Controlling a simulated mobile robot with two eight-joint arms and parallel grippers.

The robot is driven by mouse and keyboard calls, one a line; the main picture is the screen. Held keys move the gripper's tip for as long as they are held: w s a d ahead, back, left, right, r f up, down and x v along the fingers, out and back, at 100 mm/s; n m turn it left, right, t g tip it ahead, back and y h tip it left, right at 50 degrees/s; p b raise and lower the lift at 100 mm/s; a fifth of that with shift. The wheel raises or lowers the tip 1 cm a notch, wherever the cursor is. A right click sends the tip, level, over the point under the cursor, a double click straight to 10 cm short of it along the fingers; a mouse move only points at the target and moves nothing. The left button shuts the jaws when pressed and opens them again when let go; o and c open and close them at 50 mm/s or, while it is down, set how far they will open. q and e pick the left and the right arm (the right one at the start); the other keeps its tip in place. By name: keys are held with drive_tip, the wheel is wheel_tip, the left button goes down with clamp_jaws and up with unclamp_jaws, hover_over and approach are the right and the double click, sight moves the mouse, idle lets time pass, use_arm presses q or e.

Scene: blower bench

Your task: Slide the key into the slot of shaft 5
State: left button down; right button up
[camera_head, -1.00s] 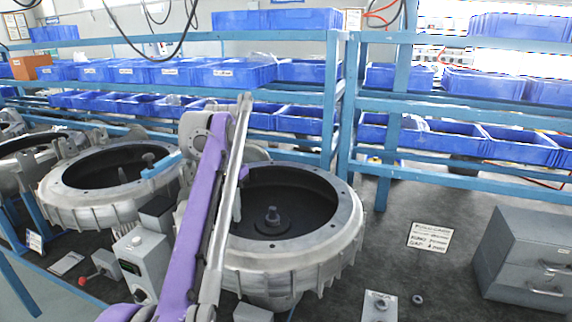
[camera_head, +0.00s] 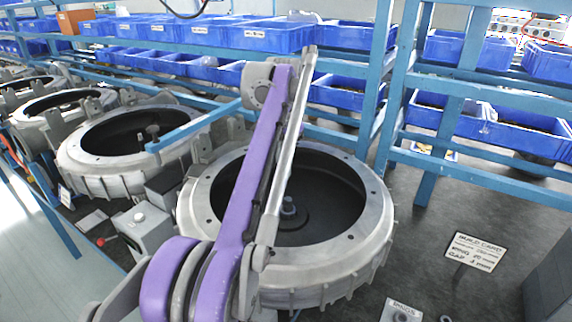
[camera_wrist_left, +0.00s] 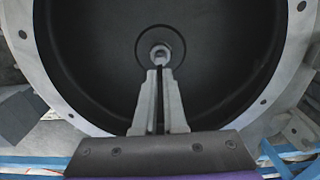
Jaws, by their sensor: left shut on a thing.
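The shaft (camera_head: 288,207) is a short dark stub standing upright in the middle of the round grey blower housing (camera_head: 375,232). No number on it is legible. In the left wrist view the shaft (camera_wrist_left: 160,51) is a small light round end inside a dark ring, just beyond my fingertips. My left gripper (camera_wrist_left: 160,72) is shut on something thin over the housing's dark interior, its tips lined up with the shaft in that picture. The key and the slot cannot be made out. In the head view my purple arm hides the left gripper. My right gripper is in neither view.
More blower housings (camera_head: 70,160) stand in a row to the left. A grey control box (camera_head: 140,235) is beside the near housing. Blue shelves with blue bins (camera_head: 340,95) stand behind. A build card (camera_head: 474,252) lies at the right on dark, mostly clear bench surface.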

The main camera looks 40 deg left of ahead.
sight(285, 182)
use_arm(q)
drive_tip(key=shift+w, duration=0.1)
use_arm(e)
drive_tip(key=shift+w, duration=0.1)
use_arm(q)
drive_tip(key=shift+f, duration=0.4)
drive_tip(key=shift+f+b, duration=1)
drive_tip(key=shift+f, duration=1.05)
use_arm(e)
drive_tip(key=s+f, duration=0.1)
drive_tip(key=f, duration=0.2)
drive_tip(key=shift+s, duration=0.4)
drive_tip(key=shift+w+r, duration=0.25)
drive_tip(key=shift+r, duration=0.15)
use_arm(q)
drive_tip(key=shift+f, duration=1.15)
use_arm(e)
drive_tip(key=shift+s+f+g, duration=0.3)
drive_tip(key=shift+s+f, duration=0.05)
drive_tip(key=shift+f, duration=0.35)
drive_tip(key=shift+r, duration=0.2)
use_arm(q)
drive_tip(key=shift+f, duration=0.3)
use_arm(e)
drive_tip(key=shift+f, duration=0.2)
